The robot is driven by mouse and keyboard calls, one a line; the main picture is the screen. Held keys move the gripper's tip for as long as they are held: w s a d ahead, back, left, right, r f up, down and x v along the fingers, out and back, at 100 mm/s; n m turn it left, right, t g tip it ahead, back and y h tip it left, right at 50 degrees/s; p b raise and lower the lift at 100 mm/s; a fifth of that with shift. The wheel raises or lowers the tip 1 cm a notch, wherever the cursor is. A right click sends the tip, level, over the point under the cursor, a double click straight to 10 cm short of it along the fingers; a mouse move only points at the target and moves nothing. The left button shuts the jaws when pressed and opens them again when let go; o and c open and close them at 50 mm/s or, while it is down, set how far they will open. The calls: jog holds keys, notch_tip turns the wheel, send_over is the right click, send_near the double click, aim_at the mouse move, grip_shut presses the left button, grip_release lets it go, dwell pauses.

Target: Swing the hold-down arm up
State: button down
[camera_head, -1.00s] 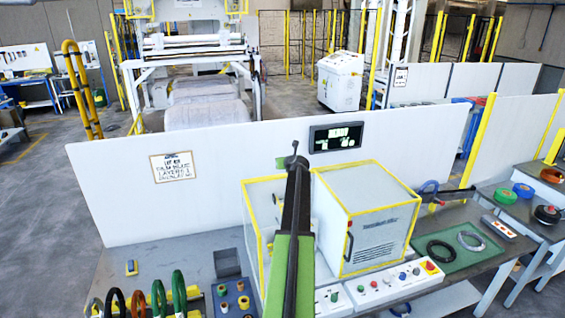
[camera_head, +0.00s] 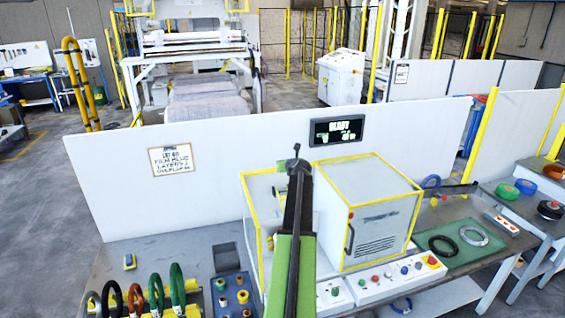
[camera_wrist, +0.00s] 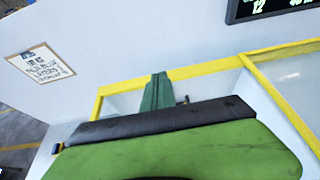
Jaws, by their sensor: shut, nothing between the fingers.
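My gripper (camera_head: 297,160) is at the end of my arm, which reaches up the middle of the head view. It is shut and empty, in front of and above the yellow-edged machine housing (camera_head: 265,190). In the wrist view its dark fingers (camera_wrist: 160,118) lie across the picture above a green body. A dark green upright piece, perhaps the hold-down arm (camera_wrist: 158,90), stands just beyond the fingers; a bit of green also shows left of the fingertips in the head view (camera_head: 281,165). Whether they touch, I cannot tell. The rest of that piece is hidden.
A white partition (camera_head: 110,200) with a notice (camera_head: 171,159) and a display (camera_head: 336,131) stands behind. A white cabinet (camera_head: 370,210) stands right of my arm, with button boxes (camera_head: 400,280) in front. Coils (camera_head: 135,298) and a spool tray (camera_head: 232,293) are at the front left.

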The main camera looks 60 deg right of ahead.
jog(key=f+v, duration=0.1)
jog(key=v, duration=0.7)
jog(key=shift+s+a+f+p, duration=0.25)
jog(key=shift+s+a+p, duration=0.1)
jog(key=shift+s, duration=0.15)
